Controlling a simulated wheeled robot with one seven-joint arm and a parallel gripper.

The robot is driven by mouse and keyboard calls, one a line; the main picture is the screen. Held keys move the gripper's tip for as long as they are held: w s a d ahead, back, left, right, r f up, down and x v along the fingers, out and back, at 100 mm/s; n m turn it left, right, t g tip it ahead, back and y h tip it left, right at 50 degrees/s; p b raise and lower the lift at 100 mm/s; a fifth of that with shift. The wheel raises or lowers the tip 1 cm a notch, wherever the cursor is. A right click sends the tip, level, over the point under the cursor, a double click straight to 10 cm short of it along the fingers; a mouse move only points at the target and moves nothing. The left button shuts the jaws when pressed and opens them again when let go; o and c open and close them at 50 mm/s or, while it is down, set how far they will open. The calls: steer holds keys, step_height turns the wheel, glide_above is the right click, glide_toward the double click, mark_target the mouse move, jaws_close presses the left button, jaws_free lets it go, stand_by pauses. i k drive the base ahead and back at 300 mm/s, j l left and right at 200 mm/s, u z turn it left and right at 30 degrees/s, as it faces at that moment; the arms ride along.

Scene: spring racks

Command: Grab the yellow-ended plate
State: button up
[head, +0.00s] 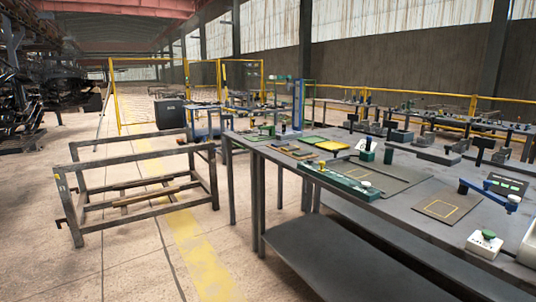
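My gripper is not in view. No plate with clearly yellow ends can be made out. Long flat bars (158,195) lie low inside a grey metal rack (130,149) on the floor at the left; one looks brownish, and the colour of their ends is too small to tell. A small yellow mark shows on the rack's near left corner. On the workbench (395,205) at the right lies a flat yellow piece (332,146); I cannot tell whether it is a plate end or a pad.
The workbench has a lower shelf (345,260) and carries a green fixture (338,180), a dark mat (438,207) and a green-button box (486,242). Yellow railings (160,88) stand behind. Floor with a yellow stripe (200,262) lies clear between rack and bench.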

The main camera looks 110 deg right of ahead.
mark_target(294, 147)
steer(key=l+z, duration=0.1)
steer(key=z, duration=0.35)
steer(key=l+z, duration=0.1)
steer(key=z, duration=0.8)
steer(key=l+z, duration=0.15)
steer(key=z, duration=0.25)
steer(key=i+z, duration=0.1)
steer(key=z, duration=0.35)
steer(key=i+l+z, duration=0.2)
steer(key=z, duration=0.2)
steer(key=i+l+z, duration=0.15)
steer(key=z, duration=0.25)
steer(key=i+z, duration=0.65)
steer(key=z, duration=0.15)
